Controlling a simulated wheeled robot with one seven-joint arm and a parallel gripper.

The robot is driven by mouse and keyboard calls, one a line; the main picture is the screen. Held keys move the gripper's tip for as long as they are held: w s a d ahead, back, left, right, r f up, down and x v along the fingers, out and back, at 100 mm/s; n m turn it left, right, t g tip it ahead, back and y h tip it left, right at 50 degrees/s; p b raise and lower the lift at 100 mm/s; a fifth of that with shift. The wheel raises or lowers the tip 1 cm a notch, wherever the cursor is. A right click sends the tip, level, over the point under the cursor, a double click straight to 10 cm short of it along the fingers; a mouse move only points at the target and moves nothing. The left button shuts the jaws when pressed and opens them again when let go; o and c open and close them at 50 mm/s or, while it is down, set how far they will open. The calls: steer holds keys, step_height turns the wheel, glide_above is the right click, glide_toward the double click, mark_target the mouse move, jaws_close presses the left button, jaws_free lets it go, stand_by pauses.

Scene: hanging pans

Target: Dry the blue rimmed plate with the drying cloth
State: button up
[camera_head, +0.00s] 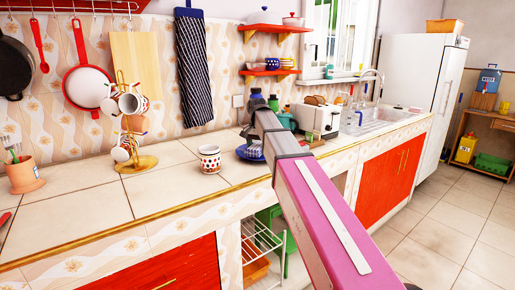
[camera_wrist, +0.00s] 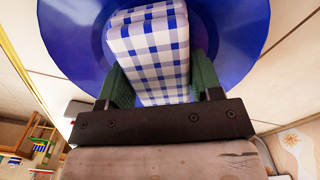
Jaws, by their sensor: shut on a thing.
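My gripper (camera_wrist: 160,72) is shut on a folded blue-and-white checked cloth (camera_wrist: 150,45), with one green finger on each side of it. The blue plate (camera_wrist: 75,40) lies on the tiled counter behind the cloth in the wrist view. The cloth is over the plate's middle and hides part of it; I cannot tell whether the two touch. In the head view the plate (camera_head: 242,154) shows as a small blue edge on the counter, and my arm hides much of it.
A white cup with red spots (camera_head: 210,158) stands just left of the plate. A mug tree (camera_head: 133,150) is farther left. A toaster (camera_head: 320,119) and the sink (camera_head: 375,122) are to the right. A dark striped towel (camera_head: 194,75) hangs on the wall. The front left counter is mostly clear.

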steer(key=shift+s+d+f, duration=0.15)
steer(key=shift+s+d, duration=0.15)
steer(key=shift+d, duration=0.25)
steer(key=shift+s+d+r, duration=0.2)
steer(key=shift+s+d, duration=0.05)
steer(key=shift+d, duration=0.4)
steer(key=shift+w+a+f, duration=0.2)
steer(key=shift+w+a, duration=0.1)
steer(key=shift+a, duration=0.4)
